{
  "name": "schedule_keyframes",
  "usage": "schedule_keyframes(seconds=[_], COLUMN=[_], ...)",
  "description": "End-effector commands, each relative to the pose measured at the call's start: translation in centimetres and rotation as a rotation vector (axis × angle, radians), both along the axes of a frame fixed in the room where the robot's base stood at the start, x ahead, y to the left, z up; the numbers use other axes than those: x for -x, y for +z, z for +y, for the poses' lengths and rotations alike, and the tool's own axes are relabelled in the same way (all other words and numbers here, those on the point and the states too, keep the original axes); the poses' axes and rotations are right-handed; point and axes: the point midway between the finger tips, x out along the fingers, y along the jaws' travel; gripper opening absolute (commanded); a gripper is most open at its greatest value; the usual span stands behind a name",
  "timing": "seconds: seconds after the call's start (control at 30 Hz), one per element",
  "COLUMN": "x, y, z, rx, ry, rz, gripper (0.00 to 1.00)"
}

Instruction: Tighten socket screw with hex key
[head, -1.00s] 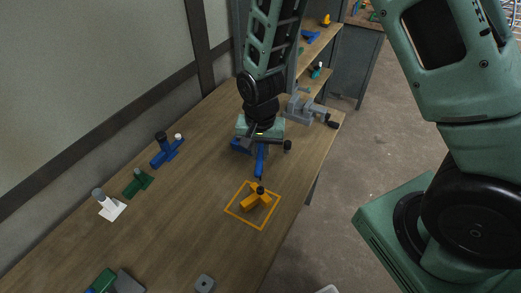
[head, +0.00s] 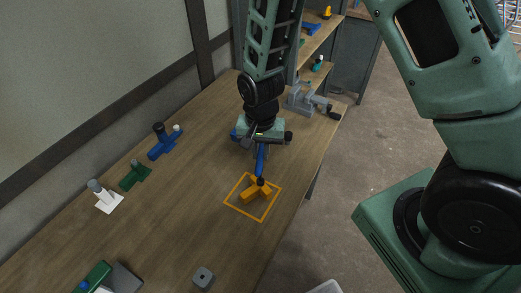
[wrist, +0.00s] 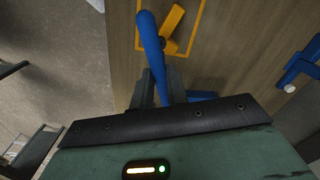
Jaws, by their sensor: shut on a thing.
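My gripper (head: 261,146) is shut on a long blue hex key (head: 260,160), which slants out from its fingers toward the orange frame part. In the wrist view the blue key (wrist: 151,42) stands up between the two dark fingers (wrist: 160,88). The orange part (head: 251,194) lies inside an orange square outline on the bench. Its black socket screw (head: 261,181) is at the far end of the key in the head view; I cannot tell whether the tip is seated in it. The wrist view also shows the orange part (wrist: 175,22), partly behind the key.
Blue (head: 163,142), green (head: 134,174) and white (head: 108,202) parts with upright pegs stand along the left of the bench (head: 190,215). A grey vise (head: 304,98) is at the back right. A small grey block (head: 203,277) lies in front. Another blue piece (wrist: 203,96) shows beyond my fingers.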

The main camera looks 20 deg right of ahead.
Motion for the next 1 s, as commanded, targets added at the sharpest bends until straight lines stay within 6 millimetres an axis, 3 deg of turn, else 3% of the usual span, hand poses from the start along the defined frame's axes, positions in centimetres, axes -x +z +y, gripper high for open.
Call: schedule_keyframes(seconds=[0.37, 1.0], x=[0.0, -0.1], y=[-0.1, -1.9], z=[0.0, 0.0], rx=[0.0, 0.001], ry=[0.001, 0.001], rz=[0.0, -0.001], gripper=[0.0, 0.0])
